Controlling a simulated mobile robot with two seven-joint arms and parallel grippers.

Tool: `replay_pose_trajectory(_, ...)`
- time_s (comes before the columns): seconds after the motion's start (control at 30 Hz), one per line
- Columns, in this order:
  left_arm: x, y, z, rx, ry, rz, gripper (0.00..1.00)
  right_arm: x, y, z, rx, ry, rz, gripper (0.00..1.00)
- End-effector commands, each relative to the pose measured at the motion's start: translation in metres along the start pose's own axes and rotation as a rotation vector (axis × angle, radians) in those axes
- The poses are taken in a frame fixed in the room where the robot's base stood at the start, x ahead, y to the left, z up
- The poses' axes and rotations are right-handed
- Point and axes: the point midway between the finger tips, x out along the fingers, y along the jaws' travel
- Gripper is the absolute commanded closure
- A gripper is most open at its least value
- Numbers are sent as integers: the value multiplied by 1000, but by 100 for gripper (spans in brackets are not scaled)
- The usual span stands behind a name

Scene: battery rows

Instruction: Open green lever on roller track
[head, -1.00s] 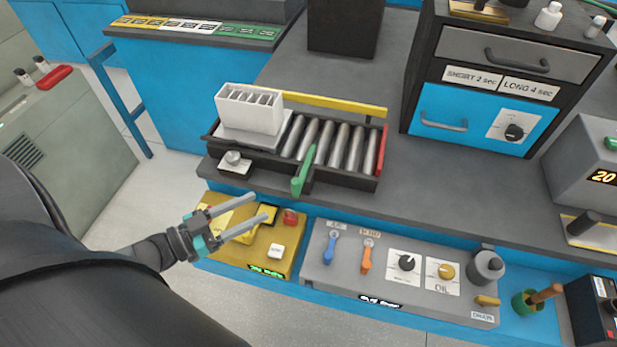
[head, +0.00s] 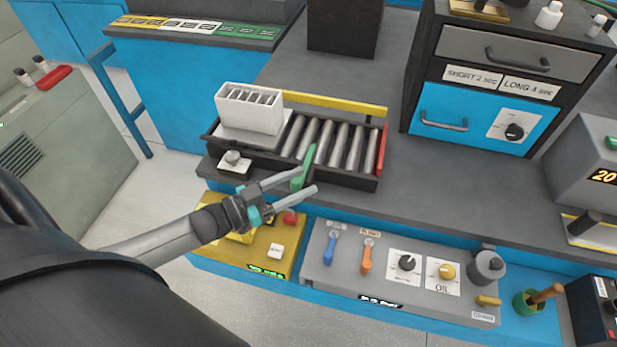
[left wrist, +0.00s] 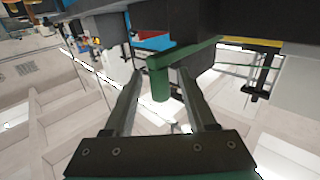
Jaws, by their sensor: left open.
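The green lever (head: 303,170) stands at the front edge of the roller track (head: 345,145), leaning up and slightly right across it. My left gripper (head: 307,180) is open, with its fingers pointing at the lever's lower end in the head view. In the left wrist view the lever's green handle (left wrist: 160,82) hangs between the two open fingers (left wrist: 163,95), nearer their tips, and the green bar runs off to the upper right. I cannot tell whether a finger touches it. My right gripper is not in view.
A white slotted box (head: 248,110) sits on the track's left end. A yellow rail (head: 335,105) runs behind the rollers and a red stop (head: 383,148) closes the right end. Below are a yellow button panel (head: 270,245) and a grey control panel (head: 330,275). The counter right of the track is clear.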

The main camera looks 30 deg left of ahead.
Motion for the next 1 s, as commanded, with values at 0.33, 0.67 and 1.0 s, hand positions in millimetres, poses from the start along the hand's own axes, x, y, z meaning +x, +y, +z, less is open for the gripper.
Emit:
replay_pose_trajectory(0.33, 26, 0, 0, -1, -1, 0, 43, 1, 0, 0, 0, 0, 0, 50)
replay_pose_trajectory(0.67, 27, 0, 0, -1, -1, 0, 51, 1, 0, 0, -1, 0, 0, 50)
replay_pose_trajectory(1.0, 27, 0, 0, 0, -1, 0, 90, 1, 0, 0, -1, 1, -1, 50)
